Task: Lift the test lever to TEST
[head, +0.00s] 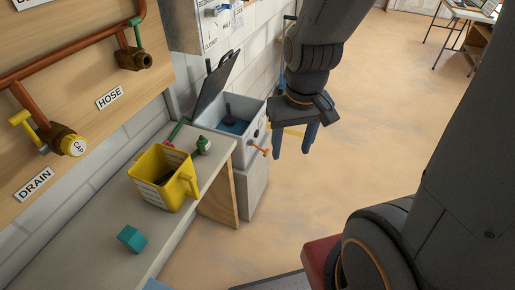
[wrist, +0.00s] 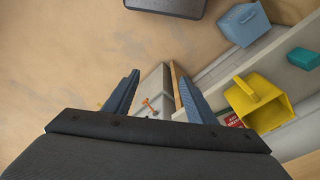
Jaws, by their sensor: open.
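A small orange lever (head: 260,149) sticks out from the front of a grey open-lidded box (head: 222,148) beyond the workbench. I cannot read a TEST mark near it. My gripper (head: 291,151) is open and empty, pointing down, to the right of the box and apart from the lever. In the wrist view the orange lever (wrist: 149,103) shows between the two blue fingers of my gripper (wrist: 158,75), farther off than the fingertips. The box is partly hidden there by the gripper body.
A workbench (head: 118,222) holds a yellow jug (head: 163,178), a green-topped item (head: 204,145) and a teal block (head: 131,239). A wooden panel with pipes and valves stands at left. A blue bin (wrist: 243,25) shows in the wrist view.

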